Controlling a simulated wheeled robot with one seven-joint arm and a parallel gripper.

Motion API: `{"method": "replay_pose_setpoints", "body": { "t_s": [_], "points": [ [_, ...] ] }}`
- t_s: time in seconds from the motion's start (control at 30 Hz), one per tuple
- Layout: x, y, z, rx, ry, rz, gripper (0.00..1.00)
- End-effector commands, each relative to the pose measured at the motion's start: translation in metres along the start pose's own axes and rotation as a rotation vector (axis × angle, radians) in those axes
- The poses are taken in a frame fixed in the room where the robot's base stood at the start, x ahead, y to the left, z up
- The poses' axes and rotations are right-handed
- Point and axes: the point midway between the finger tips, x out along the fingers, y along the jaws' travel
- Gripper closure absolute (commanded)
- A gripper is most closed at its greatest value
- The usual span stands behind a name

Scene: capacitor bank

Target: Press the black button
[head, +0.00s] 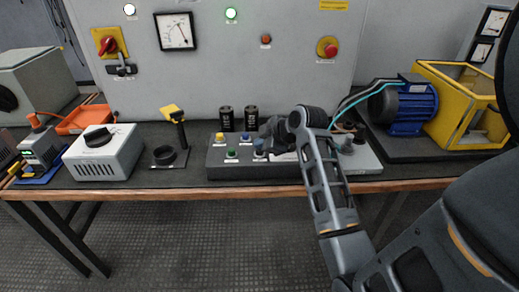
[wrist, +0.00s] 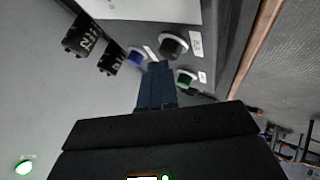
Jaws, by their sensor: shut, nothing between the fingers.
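The black button (wrist: 174,45) is a round dark cap beside a white label in the upper middle of the wrist view. A blue button (wrist: 136,57) is to its left and a green button (wrist: 185,78) is below it. My gripper (wrist: 160,66) is shut and empty, its fingertips appearing just below the black button; I cannot tell whether they touch it. In the head view the buttons sit on a grey control box (head: 225,165) on the bench.
Two black cylinders (head: 227,119) stand behind the box against the grey cabinet (head: 190,75). A yellow button (head: 220,137) is on the box's left. A blue motor (head: 405,105) stands right, a white box with a black knob (head: 103,153) left.

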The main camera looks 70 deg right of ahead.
Motion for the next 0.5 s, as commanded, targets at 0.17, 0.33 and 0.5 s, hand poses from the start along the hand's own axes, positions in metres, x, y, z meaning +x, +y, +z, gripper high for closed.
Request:
{"method": "replay_pose_setpoints", "body": {
  "t_s": [0.17,0.33,0.5],
  "points": [
    [0.0019,-0.0015,0.0014,0.0,0.0,-0.001,1.0],
    [0.0032,-0.0026,0.0024,0.0,0.0,-0.001,1.0],
    [0.0045,-0.0036,0.0034,0.0,-0.001,-0.001,1.0]
  ]
}}
